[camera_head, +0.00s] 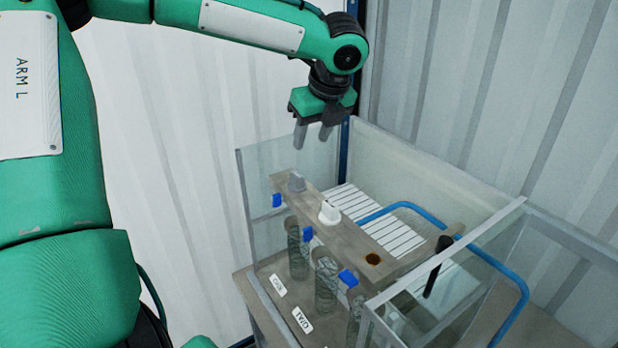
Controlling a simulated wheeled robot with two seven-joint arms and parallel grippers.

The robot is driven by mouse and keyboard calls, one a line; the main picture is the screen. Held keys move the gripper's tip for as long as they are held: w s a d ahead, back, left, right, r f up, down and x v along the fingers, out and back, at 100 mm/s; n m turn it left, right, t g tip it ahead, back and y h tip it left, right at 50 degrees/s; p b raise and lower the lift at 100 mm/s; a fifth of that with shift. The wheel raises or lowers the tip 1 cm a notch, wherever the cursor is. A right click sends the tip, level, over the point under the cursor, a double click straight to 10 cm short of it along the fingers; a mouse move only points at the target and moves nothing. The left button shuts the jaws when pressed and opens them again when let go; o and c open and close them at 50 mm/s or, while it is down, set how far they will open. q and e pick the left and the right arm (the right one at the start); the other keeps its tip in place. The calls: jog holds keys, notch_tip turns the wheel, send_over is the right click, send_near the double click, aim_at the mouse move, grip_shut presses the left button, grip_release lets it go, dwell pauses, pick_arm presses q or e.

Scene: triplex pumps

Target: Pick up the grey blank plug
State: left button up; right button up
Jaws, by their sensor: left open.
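The grey blank plug (296,182) sits upright at the far left end of a beige bar (347,236) inside a clear-walled tank. A white plug (329,212) stands beside it on the same bar. My left gripper (313,143) points down with its two fingers apart and nothing between them. In the picture it is above the grey plug and a little to its right, clear of it. My right gripper is not in view.
The bar also has an open brown-rimmed hole (373,259). Clear tank walls (258,192), a blue bent tube (425,214) and a black upright rod (438,266) stand around it. Glass cylinders (326,283) with blue tabs are below the bar. A white slatted grid (378,222) lies behind.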

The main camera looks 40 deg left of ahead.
pick_arm(q)
jog(key=p, duration=0.1)
send_near(298, 175)
jog(key=x, duration=0.3)
jog(key=shift+p+x, duration=0.55)
jog(key=shift+x, duration=0.5)
jog(key=p+x, duration=0.1)
jog(key=x, duration=0.2)
jog(key=shift+f, duration=0.25)
jog(key=shift+w+a+f, duration=0.1)
jog(key=shift+a+f, duration=0.1)
jog(key=shift+f, duration=0.25)
jog(key=c, duration=0.7)
grip_shut()
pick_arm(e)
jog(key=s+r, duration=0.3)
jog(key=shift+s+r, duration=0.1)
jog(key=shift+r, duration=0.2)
